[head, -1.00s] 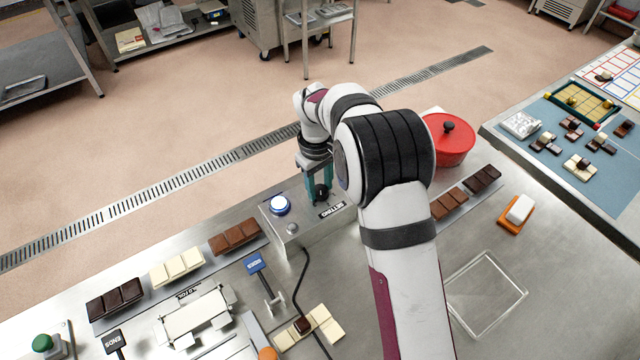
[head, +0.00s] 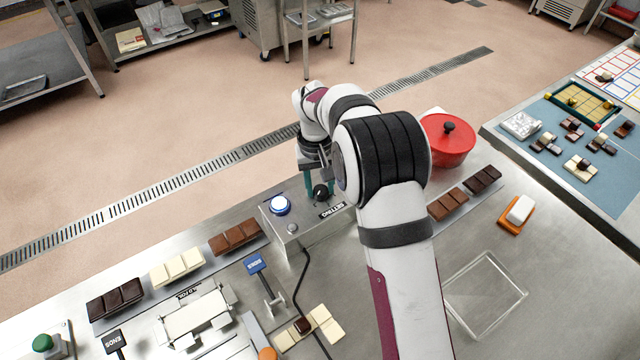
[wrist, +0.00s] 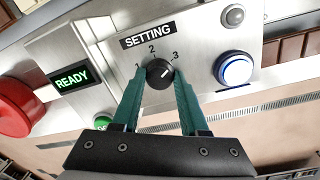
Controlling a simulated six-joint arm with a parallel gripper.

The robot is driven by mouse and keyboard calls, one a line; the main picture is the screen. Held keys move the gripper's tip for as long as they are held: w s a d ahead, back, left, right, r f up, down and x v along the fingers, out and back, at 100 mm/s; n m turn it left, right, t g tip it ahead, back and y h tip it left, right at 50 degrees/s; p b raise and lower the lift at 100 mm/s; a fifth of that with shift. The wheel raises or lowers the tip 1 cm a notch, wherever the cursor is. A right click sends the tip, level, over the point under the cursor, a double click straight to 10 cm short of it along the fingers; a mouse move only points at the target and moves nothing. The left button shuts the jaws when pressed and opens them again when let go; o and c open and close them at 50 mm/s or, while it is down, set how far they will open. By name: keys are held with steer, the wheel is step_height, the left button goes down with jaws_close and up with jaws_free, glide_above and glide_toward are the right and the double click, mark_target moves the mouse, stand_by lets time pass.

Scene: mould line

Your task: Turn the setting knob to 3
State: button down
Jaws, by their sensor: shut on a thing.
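The setting knob (head: 321,192) is round and black and sits on the metal control box (head: 307,229). In the wrist view the knob (wrist: 160,74) has a white pointer mark directed up and right, towards the 3 (wrist: 175,55). The marks 1 (wrist: 137,65) and 2 (wrist: 152,48) lie to its left and above. My gripper (wrist: 160,82) has its teal fingers on either side of the knob, shut on it. In the head view my gripper (head: 319,187) is at the box's far right part, and my arm covers part of the area to its right.
The box also carries a lit blue button (head: 280,205) and a small grey button (head: 292,228). In the wrist view a READY display (wrist: 72,79) and a red pot (wrist: 12,107) are at left. Chocolate bars (head: 235,236) lie nearby.

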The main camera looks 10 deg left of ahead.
mark_target(316, 190)
stand_by(0.3)
steer(key=shift+c, duration=2.2)
jaws_free()
step_height(316, 190, up, 16)
steer(key=shift+s+a, duration=0.15)
steer(key=shift+a, duration=0.25)
steer(key=shift+f, duration=0.1)
